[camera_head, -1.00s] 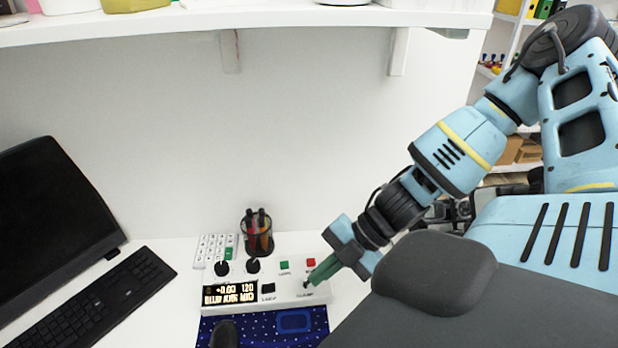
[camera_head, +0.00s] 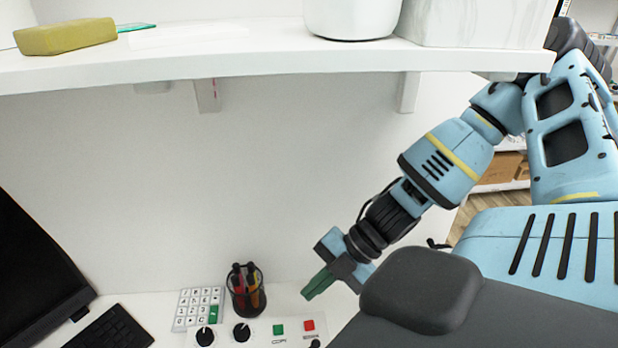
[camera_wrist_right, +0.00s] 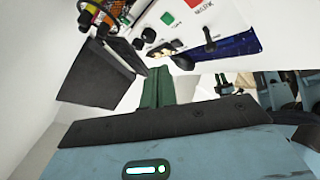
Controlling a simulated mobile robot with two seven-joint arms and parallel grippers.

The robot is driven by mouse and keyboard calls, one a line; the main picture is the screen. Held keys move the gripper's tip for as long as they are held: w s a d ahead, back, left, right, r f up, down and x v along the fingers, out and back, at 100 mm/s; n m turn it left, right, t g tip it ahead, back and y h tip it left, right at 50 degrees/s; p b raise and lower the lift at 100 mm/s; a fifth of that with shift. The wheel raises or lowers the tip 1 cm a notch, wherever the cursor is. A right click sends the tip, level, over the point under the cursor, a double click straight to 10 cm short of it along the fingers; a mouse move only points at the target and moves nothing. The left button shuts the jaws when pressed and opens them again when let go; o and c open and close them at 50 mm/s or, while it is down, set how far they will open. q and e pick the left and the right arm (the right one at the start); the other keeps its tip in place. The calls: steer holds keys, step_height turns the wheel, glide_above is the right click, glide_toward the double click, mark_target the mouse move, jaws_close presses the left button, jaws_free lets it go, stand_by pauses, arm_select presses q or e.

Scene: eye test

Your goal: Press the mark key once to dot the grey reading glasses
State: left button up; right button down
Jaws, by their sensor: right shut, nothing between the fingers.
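A white control panel (camera_head: 262,338) shows only its back part at the bottom of the head view. It has two black knobs, a green button (camera_head: 278,330) and a red button (camera_head: 309,325). In the right wrist view the panel (camera_wrist_right: 185,35) shows a black lever (camera_wrist_right: 209,40) and the same buttons. The fingers also show in the wrist view (camera_wrist_right: 157,85). The grey reading glasses and my left gripper are not in view.
A pen cup (camera_head: 246,291) and a white keypad (camera_head: 198,307) stand behind the panel, left of my gripper. A monitor (camera_head: 35,275) and keyboard (camera_head: 112,330) are at the left. A white shelf (camera_head: 250,70) runs overhead. A blue starry mat (camera_wrist_right: 228,45) lies before the panel.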

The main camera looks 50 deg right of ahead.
mark_target(314, 324)
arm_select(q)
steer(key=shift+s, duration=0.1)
